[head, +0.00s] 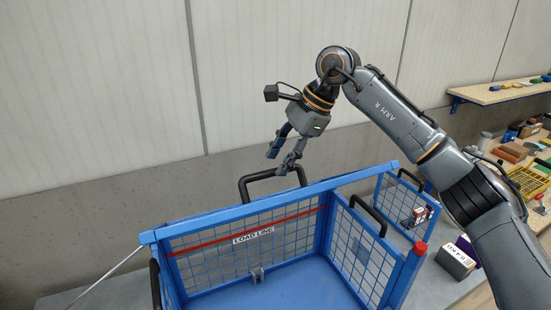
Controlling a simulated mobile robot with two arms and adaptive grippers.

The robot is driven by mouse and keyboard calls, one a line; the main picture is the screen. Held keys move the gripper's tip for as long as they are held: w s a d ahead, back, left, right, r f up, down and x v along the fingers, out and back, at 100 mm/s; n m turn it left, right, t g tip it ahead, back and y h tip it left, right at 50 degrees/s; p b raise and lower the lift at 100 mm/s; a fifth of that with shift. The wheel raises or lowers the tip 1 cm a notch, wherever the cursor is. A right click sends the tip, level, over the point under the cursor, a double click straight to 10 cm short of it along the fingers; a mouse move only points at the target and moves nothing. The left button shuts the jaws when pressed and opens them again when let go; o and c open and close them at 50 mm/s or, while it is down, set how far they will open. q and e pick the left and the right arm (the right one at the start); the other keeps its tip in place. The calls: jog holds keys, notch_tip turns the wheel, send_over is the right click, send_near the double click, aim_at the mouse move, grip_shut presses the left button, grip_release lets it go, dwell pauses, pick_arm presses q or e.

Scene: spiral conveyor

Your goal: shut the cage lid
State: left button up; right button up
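The blue cage (235,212) stands in front of me. Its mesh walls show, and I look down past its rim onto its bare blue floor (300,287), so the top is uncovered here. I cannot tell which part is the lid. A black handle (245,181) rises just beyond the back rim. My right gripper (279,163) is above that handle, fingers pointing down and left. Its fingers look apart with nothing between them; it appears close to the handle, but contact cannot be told. My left gripper is not in view.
A black handle (368,213) is on the cage's right wall. A second blue mesh section (390,203) and a boxed item (455,261) are at the right. Cluttered benches and a shelf (505,92) lie beyond.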

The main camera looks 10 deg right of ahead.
jog(key=shift+x, duration=0.85)
jog(key=shift+f, duration=0.3)
jog(key=shift+c, duration=1)
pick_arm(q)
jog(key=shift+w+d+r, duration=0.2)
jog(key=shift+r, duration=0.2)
pick_arm(e)
grip_shut()
